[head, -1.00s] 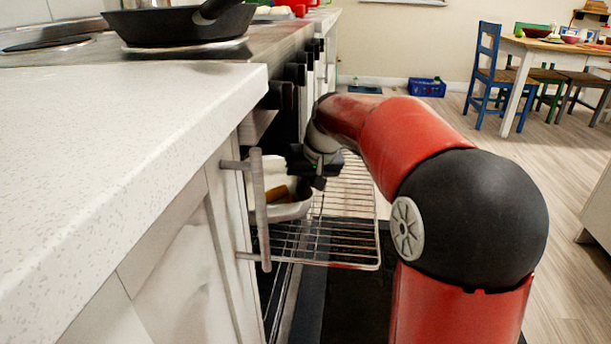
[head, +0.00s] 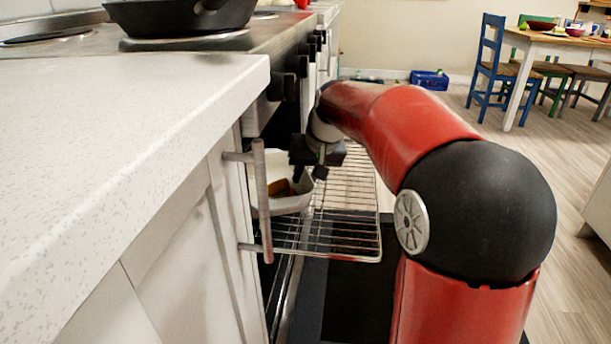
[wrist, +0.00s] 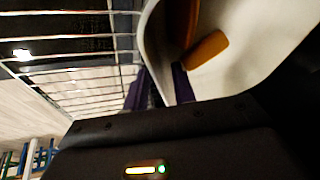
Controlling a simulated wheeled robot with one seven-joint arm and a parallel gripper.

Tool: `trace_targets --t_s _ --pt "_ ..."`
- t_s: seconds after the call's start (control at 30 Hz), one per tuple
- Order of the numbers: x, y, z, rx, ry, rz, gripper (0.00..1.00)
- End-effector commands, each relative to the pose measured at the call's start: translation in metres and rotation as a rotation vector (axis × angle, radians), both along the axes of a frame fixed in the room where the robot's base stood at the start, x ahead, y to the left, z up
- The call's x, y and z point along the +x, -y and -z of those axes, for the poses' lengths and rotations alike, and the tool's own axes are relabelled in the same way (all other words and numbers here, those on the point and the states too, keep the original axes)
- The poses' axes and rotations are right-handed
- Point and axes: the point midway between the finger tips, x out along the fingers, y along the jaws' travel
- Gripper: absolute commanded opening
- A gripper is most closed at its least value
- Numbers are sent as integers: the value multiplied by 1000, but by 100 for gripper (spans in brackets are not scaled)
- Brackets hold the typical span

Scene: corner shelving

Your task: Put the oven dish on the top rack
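The oven dish (head: 290,203) is white with brownish-orange pieces of food in it. My gripper (head: 310,174) is at the dish's right rim. In the wrist view the dish (wrist: 225,75) fills the upper right, and its wall passes between my two dark purple fingers (wrist: 161,88), which are closed on it. The wire rack (wrist: 75,70) shows at the left.
Black knobs (head: 284,86) line the stove front. Floor (head: 460,130) is open at the right.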

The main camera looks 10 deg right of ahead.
Motion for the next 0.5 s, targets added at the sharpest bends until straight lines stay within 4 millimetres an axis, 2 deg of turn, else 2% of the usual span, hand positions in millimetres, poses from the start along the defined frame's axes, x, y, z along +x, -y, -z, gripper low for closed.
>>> trace_targets --t_s 0.3,0.5 --pt "-26 11 -65 -1 4 2 26" --pt "-38 16 -92 0 2 0 26"
